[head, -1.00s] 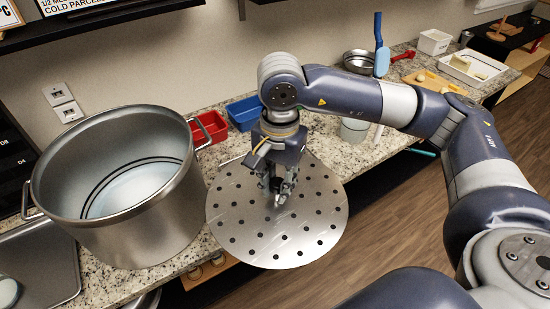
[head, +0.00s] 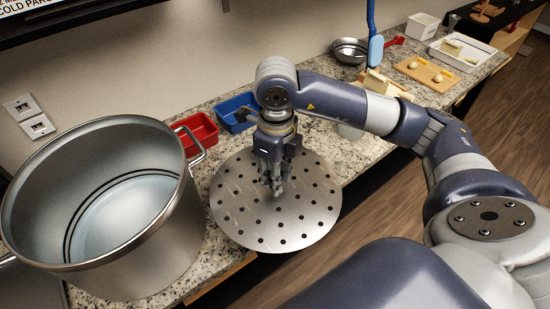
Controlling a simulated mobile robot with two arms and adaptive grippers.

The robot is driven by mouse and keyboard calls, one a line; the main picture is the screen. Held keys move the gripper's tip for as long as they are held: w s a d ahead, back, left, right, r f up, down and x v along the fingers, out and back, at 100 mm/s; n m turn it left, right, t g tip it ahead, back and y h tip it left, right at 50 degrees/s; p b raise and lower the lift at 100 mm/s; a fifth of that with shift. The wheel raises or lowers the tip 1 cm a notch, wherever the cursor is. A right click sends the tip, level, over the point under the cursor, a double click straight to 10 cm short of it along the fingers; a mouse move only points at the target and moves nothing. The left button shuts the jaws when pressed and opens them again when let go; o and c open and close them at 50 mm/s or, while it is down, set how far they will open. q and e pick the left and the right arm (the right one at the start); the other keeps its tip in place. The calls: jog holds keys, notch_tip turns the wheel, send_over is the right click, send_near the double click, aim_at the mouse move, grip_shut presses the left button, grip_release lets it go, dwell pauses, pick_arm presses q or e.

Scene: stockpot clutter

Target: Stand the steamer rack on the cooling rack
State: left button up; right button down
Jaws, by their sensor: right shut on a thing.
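The steamer rack (head: 300,220) is a round metal disc with several dark holes, right of the big stockpot. My right gripper (head: 276,190) points down at the middle of the disc and is shut on it, with the exact grip partly hidden. The disc looks roughly flat and hangs over the counter's front edge. I cannot make out the cooling rack; the disc may hide it. My left gripper is not in view.
A large open stockpot (head: 160,240) stands at the left. A red bin (head: 197,132) and a blue bin (head: 236,112) sit behind the disc. A steel bowl (head: 350,50), a wooden board (head: 425,71) and a white tray (head: 462,54) are farther right on the counter (head: 357,156).

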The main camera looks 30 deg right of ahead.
jog(key=w+d+p, duration=0.1)
jog(key=w+d, duration=0.1)
jog(key=w, duration=0.2)
jog(key=w+d+p, duration=0.2)
jog(key=w+d, duration=0.1)
jog(key=w, duration=0.1)
jog(key=w+d+f+p, duration=0.1)
jog(key=w+d, duration=0.1)
jog(key=w, duration=0.2)
jog(key=shift+w+d+p, duration=0.1)
jog(key=shift+d+p, duration=0.1)
jog(key=shift+p, duration=0.2)
jog(key=f, duration=0.1)
jog(key=f+p, duration=0.1)
jog(key=w+f+p, duration=0.1)
jog(key=f, duration=0.1)
jog(key=shift+d+f, duration=0.1)
jog(key=shift+d, duration=0.25)
jog(key=c, duration=1.3)
grip_release()
